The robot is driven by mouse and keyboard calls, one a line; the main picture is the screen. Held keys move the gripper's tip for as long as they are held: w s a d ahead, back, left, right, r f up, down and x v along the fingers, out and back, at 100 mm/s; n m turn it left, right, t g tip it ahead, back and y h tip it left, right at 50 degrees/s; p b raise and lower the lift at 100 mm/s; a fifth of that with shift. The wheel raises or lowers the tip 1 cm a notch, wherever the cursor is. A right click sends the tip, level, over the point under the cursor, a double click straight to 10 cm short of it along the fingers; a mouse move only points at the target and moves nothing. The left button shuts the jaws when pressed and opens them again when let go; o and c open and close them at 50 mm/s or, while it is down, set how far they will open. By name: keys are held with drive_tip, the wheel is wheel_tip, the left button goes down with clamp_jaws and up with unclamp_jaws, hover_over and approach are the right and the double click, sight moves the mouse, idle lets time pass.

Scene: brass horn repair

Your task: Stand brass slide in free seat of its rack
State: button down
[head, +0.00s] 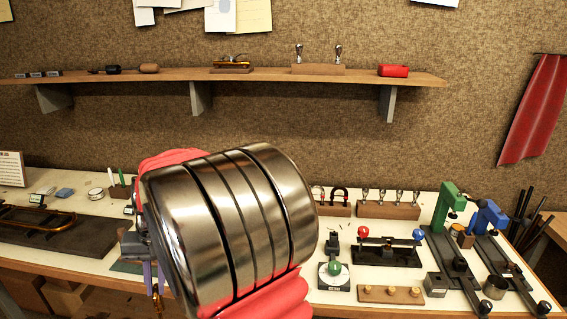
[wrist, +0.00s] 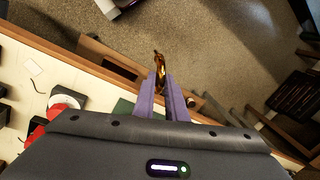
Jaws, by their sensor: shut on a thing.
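My gripper (head: 153,275) is low at the left of centre in the head view, beside my large arm joint. Its purple fingers, also in the wrist view (wrist: 164,98), are shut on the brass slide (wrist: 158,65). The slide juts out past the fingertips, and its lower end shows in the head view (head: 157,297). In the wrist view it is over the floor just off the bench's front edge. A wooden block (head: 335,210) with upright U-shaped pieces, possibly the slide's rack, stands on the bench, its left part hidden by my arm. I cannot make out a free seat.
A wooden block (head: 388,210) with several mouthpiece-like parts stands to the right. Green (head: 452,200) and blue (head: 488,216) clamp tools, a black stand (head: 385,256) and a peg board (head: 390,295) crowd the right bench. A dark tray (head: 55,235) with a brass part lies left.

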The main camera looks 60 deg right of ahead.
drive_tip(key=w+a+f+n+g, duration=0.1)
drive_tip(key=w+a+f+n, duration=0.6)
drive_tip(key=a, duration=0.5)
drive_tip(key=shift+w+f+n, duration=0.2)
drive_tip(key=shift+f+n, duration=0.1)
drive_tip(key=shift+f, duration=0.2)
drive_tip(key=shift+a, duration=0.15)
